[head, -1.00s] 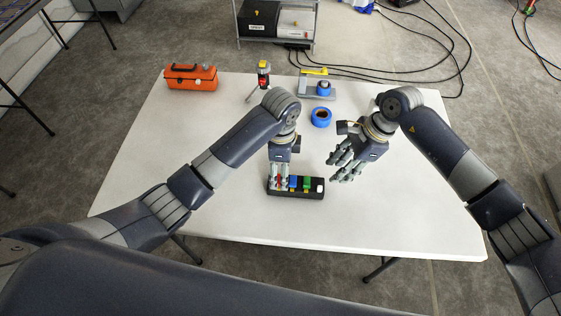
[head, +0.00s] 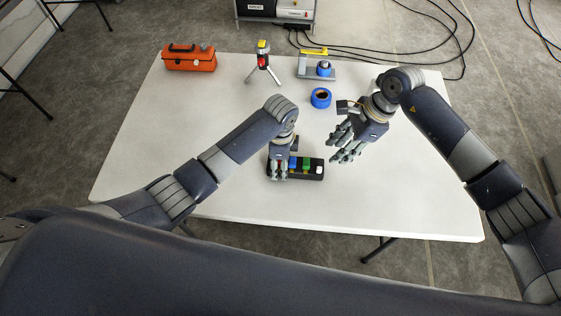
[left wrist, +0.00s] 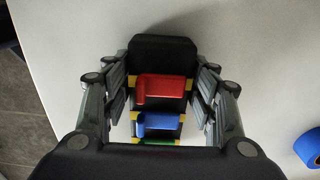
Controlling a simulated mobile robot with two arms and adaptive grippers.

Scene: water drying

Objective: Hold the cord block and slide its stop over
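The cord block (head: 319,174) is a long black block lying on the white table, with red, blue and green stops and a white piece at its right end. My left gripper (head: 280,173) is over the block's left end. In the left wrist view its fingers (left wrist: 165,85) straddle the black block (left wrist: 165,48) beside the red stop (left wrist: 162,88). I cannot tell whether they press on its sides. The blue stop (left wrist: 158,123) lies nearer the palm; the green stop (left wrist: 155,141) is partly hidden. My right gripper (head: 340,150) is open and empty, right of and behind the block.
A blue tape roll (head: 321,98) stands behind the block. At the back of the table (head: 200,130) are an orange toolbox (head: 190,60), a small tripod device (head: 263,60) and a grey stand with a blue part (head: 317,69). The front right of the table is clear.

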